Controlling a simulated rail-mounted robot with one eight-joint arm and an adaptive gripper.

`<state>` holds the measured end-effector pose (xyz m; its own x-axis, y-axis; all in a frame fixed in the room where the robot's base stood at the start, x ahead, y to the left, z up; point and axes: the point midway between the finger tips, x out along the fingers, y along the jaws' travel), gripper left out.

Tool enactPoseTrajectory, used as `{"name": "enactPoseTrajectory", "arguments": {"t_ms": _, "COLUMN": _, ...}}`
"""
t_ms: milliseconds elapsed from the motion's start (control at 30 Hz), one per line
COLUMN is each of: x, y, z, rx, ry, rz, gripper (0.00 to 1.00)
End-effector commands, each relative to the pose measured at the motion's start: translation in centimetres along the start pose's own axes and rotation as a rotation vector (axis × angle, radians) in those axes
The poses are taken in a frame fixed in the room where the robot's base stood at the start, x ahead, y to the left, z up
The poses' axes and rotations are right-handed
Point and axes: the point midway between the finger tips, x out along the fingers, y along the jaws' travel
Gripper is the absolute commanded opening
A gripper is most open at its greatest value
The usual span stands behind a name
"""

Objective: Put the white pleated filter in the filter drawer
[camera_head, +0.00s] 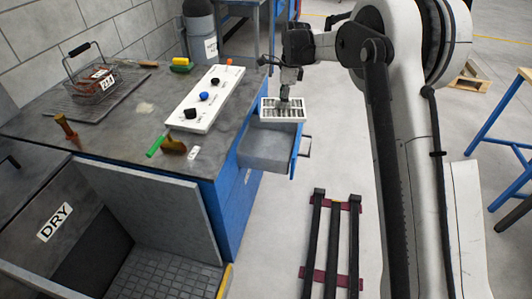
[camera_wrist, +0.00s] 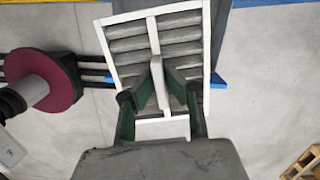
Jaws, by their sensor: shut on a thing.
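The white pleated filter (camera_head: 283,109), a white frame with grey pleats, hangs in my gripper (camera_head: 285,97). In the head view it appears over the back end of the open filter drawer (camera_head: 266,150), a grey tray with a blue front. I cannot tell its exact height above the drawer. In the wrist view my gripper's green-padded fingers (camera_wrist: 162,95) are shut on the filter's raised middle part, and the filter (camera_wrist: 206,60) looks tilted. The drawer's inside looks empty where it shows. The filter hides part of its back rim.
The drawer sticks out from the blue workbench (camera_head: 70,105). A white panel with knobs (camera_head: 203,99) lies on the bench top beside it. A rack of dark bars (camera_head: 336,240) lies on the floor in front. A blue-framed table (camera_head: 495,125) stands at right.

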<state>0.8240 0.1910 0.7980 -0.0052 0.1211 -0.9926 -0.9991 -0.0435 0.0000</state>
Motion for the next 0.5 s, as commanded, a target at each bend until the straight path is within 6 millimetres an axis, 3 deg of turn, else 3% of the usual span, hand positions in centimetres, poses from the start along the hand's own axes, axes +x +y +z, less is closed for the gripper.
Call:
{"name": "enactPoseTrajectory", "arguments": {"t_ms": 33, "x": 1.2, "y": -0.7, "z": 0.8, "rx": 0.049, "ry": 0.000, "rz": -0.006, "gripper": 0.00}}
{"name": "enactPoseTrajectory", "arguments": {"t_ms": 200, "x": 3.0, "y": -2.0, "z": 2.4, "rx": 0.180, "ry": 0.000, "rz": -0.022, "gripper": 0.00}}
{"name": "enactPoseTrajectory", "arguments": {"t_ms": 367, "x": 4.5, "y": -2.3, "z": 2.6, "rx": 0.218, "ry": 0.000, "rz": -0.026, "gripper": 0.00}}
{"name": "enactPoseTrajectory", "arguments": {"t_ms": 500, "x": 7.4, "y": -2.3, "z": 2.3, "rx": 0.219, "ry": 0.000, "rz": -0.026, "gripper": 0.00}}
